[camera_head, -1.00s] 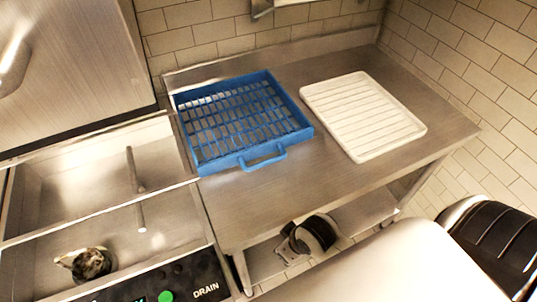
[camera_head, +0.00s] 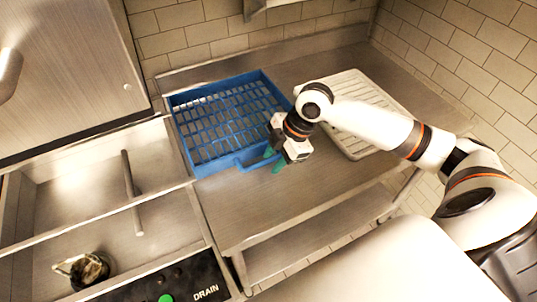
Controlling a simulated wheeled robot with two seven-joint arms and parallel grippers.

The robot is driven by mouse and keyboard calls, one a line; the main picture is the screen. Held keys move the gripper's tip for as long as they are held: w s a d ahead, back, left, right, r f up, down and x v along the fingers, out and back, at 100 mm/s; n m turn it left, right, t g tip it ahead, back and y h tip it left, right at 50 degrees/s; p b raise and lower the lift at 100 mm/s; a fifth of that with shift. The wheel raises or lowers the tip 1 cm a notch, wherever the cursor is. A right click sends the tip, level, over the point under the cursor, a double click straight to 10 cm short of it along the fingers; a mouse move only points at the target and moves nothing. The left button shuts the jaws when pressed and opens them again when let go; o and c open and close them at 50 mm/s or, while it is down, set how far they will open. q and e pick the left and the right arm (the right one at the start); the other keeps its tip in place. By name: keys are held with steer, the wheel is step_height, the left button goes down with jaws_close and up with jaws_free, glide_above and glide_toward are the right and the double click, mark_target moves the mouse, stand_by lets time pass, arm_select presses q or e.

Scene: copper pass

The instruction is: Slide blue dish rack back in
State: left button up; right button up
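The blue dish rack (camera_head: 205,141) is a shallow slatted tray lying flat on the steel counter, left of a white ribbed tray. Its front handle (camera_head: 249,155) is partly hidden by my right gripper (camera_head: 272,160). My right arm reaches in from the right, over the white tray. The gripper's two green fingertips are spread apart at the right end of the handle. I cannot tell whether they touch it. My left gripper is out of view.
The steel counter (camera_head: 255,203) is clear in front of the rack. The white ribbed tray (camera_head: 352,146) lies to the right, partly behind my arm. A sink machine with a DRAIN panel (camera_head: 185,285) adjoins on the left. A tiled wall stands behind.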

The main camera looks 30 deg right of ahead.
mark_target(266, 160)
steer(key=w+d+r, duration=0.2)
steer(key=d+r, duration=0.4)
steer(key=shift+n, duration=0.4)
steer(key=p+x, duration=0.1)
steer(key=x, duration=0.3)
steer(key=p+x, duration=0.1)
steer(key=x, duration=0.3)
steer(key=p+x, duration=0.1)
steer(key=x, duration=0.3)
steer(key=shift+w+a, duration=0.3)
steer(key=shift+a, duration=0.1)
jaws_close()
